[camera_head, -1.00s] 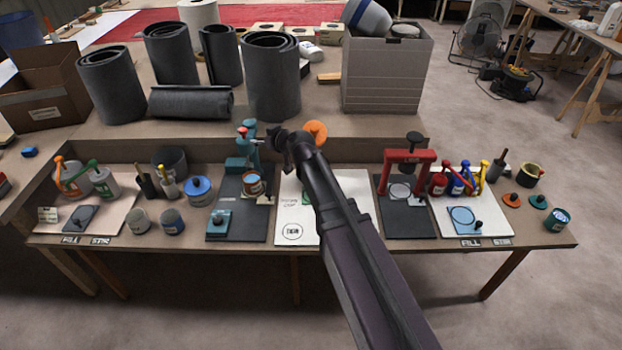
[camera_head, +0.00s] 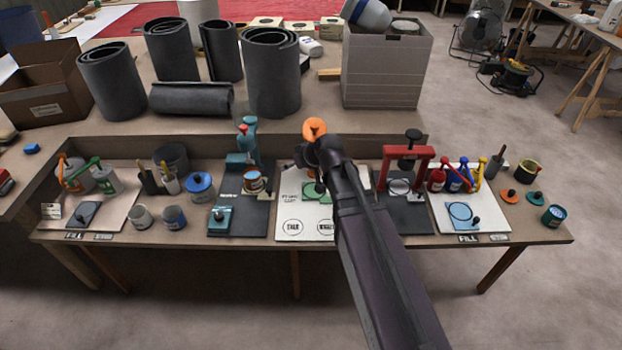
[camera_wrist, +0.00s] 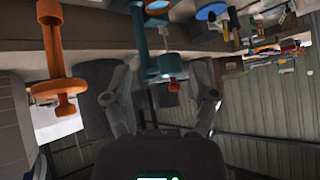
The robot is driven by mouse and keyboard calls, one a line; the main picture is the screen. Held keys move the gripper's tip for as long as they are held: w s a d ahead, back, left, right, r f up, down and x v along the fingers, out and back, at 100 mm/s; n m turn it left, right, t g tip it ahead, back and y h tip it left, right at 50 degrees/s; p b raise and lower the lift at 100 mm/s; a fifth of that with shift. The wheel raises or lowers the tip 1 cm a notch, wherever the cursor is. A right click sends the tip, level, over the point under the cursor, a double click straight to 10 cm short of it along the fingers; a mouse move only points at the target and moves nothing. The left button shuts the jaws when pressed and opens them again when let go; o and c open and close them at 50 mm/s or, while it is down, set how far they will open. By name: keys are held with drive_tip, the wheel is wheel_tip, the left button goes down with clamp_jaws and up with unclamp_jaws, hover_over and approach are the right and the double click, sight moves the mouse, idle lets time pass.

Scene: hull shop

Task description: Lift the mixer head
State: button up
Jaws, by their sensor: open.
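The teal mixer (camera_head: 247,148) stands at the back of a dark mat left of centre in the head view. A red knob tops its head, and a can (camera_head: 253,182) with an orange band stands in front of it. In the wrist view the teal mixer head (camera_wrist: 153,62) with its red knob (camera_wrist: 172,86) appears beyond and between the spread fingers. My gripper (camera_head: 312,155) is open and empty, above the bench to the right of the mixer in the head view. My arm hides part of the white board below it.
An orange stand (camera_head: 314,129) rises right behind my gripper; its post (camera_wrist: 55,55) shows at left in the wrist view. A red press (camera_head: 408,155) stands farther right. Pots and bottles crowd the left. Dark rolls (camera_head: 271,75) stand on the bench behind.

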drive_tip(key=s+d+f+m+g+h, duration=0.1)
drive_tip(key=s+d+f, duration=0.1)
drive_tip(key=s+d, duration=0.2)
drive_tip(key=shift+s+d+m+g+h+p, duration=0.3)
drive_tip(key=shift+s+d+g+h, duration=0.1)
drive_tip(key=shift+d, duration=0.1)
idle(0.4)
drive_tip(key=s+d+r+m+g+h+p, duration=0.2)
drive_tip(key=s+d+p, duration=0.1)
drive_tip(key=s+d, duration=0.2)
drive_tip(key=s+d+r+m+g+h+p, duration=0.2)
drive_tip(key=s+d+p, duration=0.1)
drive_tip(key=s+d, duration=0.3)
drive_tip(key=shift+s+d+m+p, duration=0.3)
drive_tip(key=shift+s+m+p, duration=0.1)
drive_tip(key=shift+s, duration=0.1)
